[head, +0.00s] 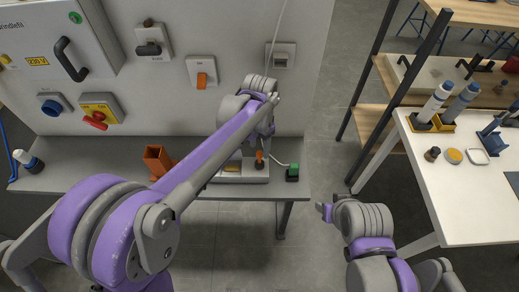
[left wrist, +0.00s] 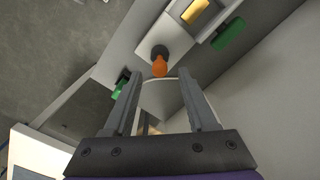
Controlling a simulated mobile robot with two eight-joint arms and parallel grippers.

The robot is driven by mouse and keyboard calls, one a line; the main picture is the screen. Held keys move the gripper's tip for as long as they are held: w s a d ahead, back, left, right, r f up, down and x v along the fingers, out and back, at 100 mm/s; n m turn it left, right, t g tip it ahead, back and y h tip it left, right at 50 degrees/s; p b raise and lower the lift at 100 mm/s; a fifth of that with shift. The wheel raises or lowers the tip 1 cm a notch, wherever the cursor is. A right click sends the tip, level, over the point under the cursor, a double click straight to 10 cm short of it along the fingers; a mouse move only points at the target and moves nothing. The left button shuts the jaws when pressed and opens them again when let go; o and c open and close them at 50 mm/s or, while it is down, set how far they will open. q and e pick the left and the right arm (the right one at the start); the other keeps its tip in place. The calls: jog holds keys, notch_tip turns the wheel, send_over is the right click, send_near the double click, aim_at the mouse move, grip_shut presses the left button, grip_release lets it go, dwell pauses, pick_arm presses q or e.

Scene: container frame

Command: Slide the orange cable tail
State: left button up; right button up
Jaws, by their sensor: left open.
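A small orange piece with a dark round base, which looks like the cable tail (head: 259,157), stands on a pale fixture on the grey bench in the head view. It also shows in the left wrist view (left wrist: 159,65), just beyond the fingertips. A thin white cable runs from beside it to a green block (head: 292,172). My left gripper (left wrist: 160,80) is open, with nothing between its fingertips. The orange piece lies ahead of the gap, apart from the fingers as far as I can tell.
A grey wall panel with switches (head: 202,75) stands behind the bench (head: 60,178). An orange open box (head: 158,162) sits left of the fixture. A white table (head: 480,205) with bottles and small parts stands at right.

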aim_at(259, 160)
pick_arm(q)
jog(key=shift+f, duration=1.25)
grip_shut()
dwell(0.5)
